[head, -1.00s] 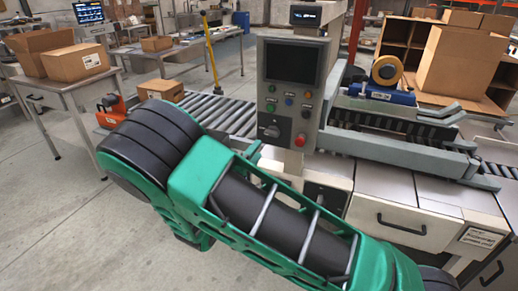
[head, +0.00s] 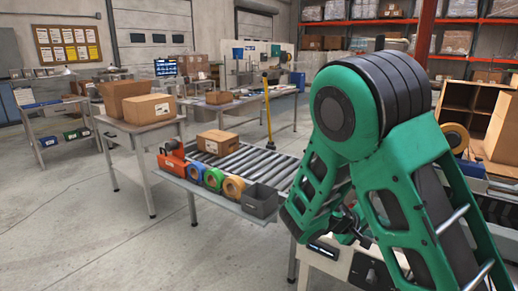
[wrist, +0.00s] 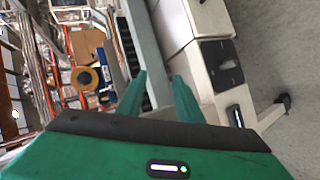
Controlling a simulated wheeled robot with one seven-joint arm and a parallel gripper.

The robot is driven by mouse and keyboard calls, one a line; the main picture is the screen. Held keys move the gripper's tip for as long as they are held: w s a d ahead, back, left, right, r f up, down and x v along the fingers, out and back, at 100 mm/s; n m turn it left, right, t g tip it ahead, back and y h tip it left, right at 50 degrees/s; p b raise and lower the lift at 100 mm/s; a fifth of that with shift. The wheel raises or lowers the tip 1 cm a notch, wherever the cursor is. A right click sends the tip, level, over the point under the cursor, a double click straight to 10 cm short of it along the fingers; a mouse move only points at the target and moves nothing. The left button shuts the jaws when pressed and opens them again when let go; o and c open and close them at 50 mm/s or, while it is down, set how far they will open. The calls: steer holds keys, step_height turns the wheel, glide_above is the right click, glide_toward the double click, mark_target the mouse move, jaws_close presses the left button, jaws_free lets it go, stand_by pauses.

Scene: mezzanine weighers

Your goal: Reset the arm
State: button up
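My gripper (wrist: 159,76) shows in the wrist view as two green fingers with a clear gap between them. It is open and nothing is between the fingers. Beyond the fingertips are a pale machine cabinet (wrist: 205,75) and a grey rail (wrist: 143,35). In the head view my green arm is folded with its elbow raised at the right. It hides most of the weigher behind it, and the fingers cannot be made out clearly there.
A roller conveyor (head: 255,165) with a cardboard box (head: 217,142) lies left of my arm. A side shelf carries an orange tape dispenser (head: 172,156), tape rolls (head: 214,179) and a grey bin (head: 260,201). A table (head: 142,126) holds boxes. The floor at left is clear.

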steer(key=s+d+r+m+g+y, duration=0.1)
steer(key=s+d+m+g+y, duration=0.25)
steer(key=s, duration=0.45)
steer(key=s+d+r+m+g+y, duration=0.1)
steer(key=s+d+m+g+y, duration=0.1)
steer(key=s+d, duration=0.45)
steer(key=s+a+r+m+y, duration=0.1)
steer(key=s+a+r+y, duration=0.1)
steer(key=s, duration=0.7)
steer(key=s+a+r+m+y, duration=0.2)
steer(key=s+a+r+y, duration=0.1)
steer(key=s, duration=0.7)
steer(key=shift+a+t+y, duration=0.35)
steer(key=shift+a+y, duration=0.1)
steer(key=shift+y, duration=0.1)
steer(key=shift+r, duration=0.1)
